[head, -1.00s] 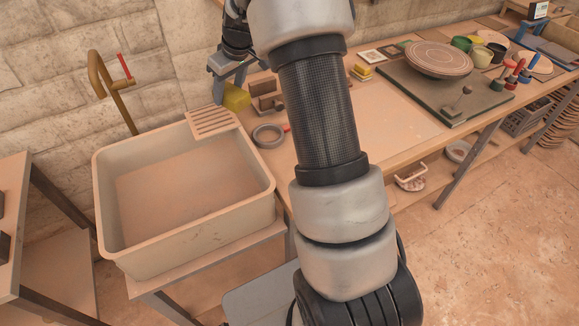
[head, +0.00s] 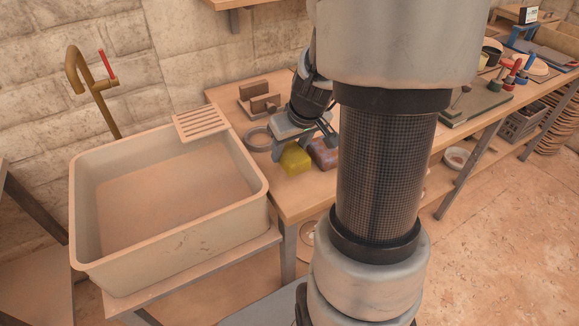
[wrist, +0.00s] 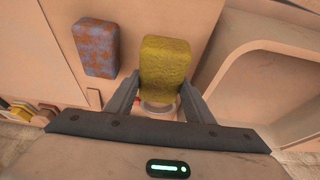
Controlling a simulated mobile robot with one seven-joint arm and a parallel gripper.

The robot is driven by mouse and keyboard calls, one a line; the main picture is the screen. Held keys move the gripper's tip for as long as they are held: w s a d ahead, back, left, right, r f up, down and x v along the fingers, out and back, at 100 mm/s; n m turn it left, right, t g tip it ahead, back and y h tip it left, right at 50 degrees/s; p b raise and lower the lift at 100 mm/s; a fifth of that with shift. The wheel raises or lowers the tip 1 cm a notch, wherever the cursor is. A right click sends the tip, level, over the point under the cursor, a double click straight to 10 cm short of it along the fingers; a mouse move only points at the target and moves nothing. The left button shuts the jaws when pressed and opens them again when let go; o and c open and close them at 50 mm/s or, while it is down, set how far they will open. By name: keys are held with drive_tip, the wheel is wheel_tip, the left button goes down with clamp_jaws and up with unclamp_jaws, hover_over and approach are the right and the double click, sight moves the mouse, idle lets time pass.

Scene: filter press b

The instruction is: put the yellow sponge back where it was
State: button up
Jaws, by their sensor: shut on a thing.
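The yellow sponge (head: 295,159) is between the fingers of my gripper (head: 305,140), over the near part of the workbench to the right of the sink. In the wrist view my gripper (wrist: 163,90) is shut on the yellow sponge (wrist: 166,62), which sticks out past the fingertips. I cannot tell whether the sponge touches the bench top. A reddish-brown and bluish block (head: 323,153) lies on the bench just right of the sponge, apart from it; it also shows in the wrist view (wrist: 97,48).
The sink (head: 165,250) with a slatted rack (head: 200,122) stands left of the bench (head: 302,205). A grey ring (head: 256,139) and brown blocks (head: 262,103) lie behind my gripper. My arm hides the middle of the bench. Bare bench shows near its front left corner.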

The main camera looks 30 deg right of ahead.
sight(290, 159)
drive_tip(key=shift+f+b, duration=0.7)
drive_tip(key=shift+f, duration=1.45)
drive_tip(key=shift+f, duration=0.2)
drive_tip(key=o, duration=1)
drive_tip(key=shift+r, duration=0.55)
drive_tip(key=p+v, duration=0.3)
drive_tip(key=v, duration=0.8)
drive_tip(key=shift+s+r, duration=0.15)
drive_tip(key=shift+s, duration=0.05)
